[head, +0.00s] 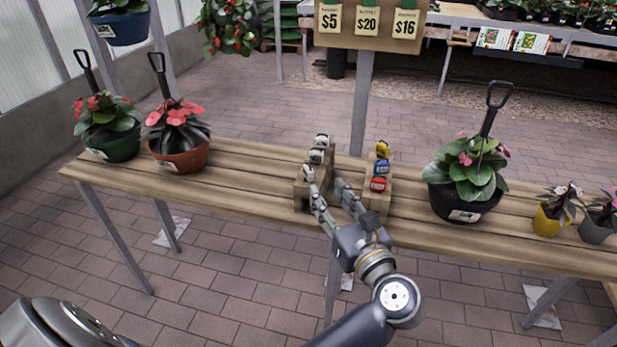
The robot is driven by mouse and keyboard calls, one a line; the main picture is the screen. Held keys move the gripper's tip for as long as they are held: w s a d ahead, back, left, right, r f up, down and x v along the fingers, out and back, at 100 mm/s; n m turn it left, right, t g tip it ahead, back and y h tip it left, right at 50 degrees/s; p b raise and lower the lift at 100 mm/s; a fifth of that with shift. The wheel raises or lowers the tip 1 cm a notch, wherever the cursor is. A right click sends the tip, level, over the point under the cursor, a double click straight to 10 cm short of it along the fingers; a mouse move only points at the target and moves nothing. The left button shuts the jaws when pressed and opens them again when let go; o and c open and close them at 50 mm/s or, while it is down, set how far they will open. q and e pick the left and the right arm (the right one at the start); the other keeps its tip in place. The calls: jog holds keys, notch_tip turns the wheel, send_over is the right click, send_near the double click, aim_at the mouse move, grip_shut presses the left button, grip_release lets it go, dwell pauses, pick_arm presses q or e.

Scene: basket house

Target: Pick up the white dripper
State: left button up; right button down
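Three small white drippers stand in a row on a wooden rack (299,190) on the table: a far one (321,140), a middle one (316,156) and a near one (308,172).
A second wooden rack (372,203) just right of the gripper holds yellow (382,149), blue (381,167) and red (378,184) pieces. Potted plants stand at left (180,155) and right (465,205) on the slatted table (250,175). A price sign post (362,105) rises behind.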

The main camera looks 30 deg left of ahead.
aim_at(311, 174)
pick_arm(q)
jog(key=x, duration=1)
jog(key=shift+a+f, duration=0.1)
jog(key=shift+a, duration=0.25)
jog(key=shift+c, duration=0.6)
grip_shut()
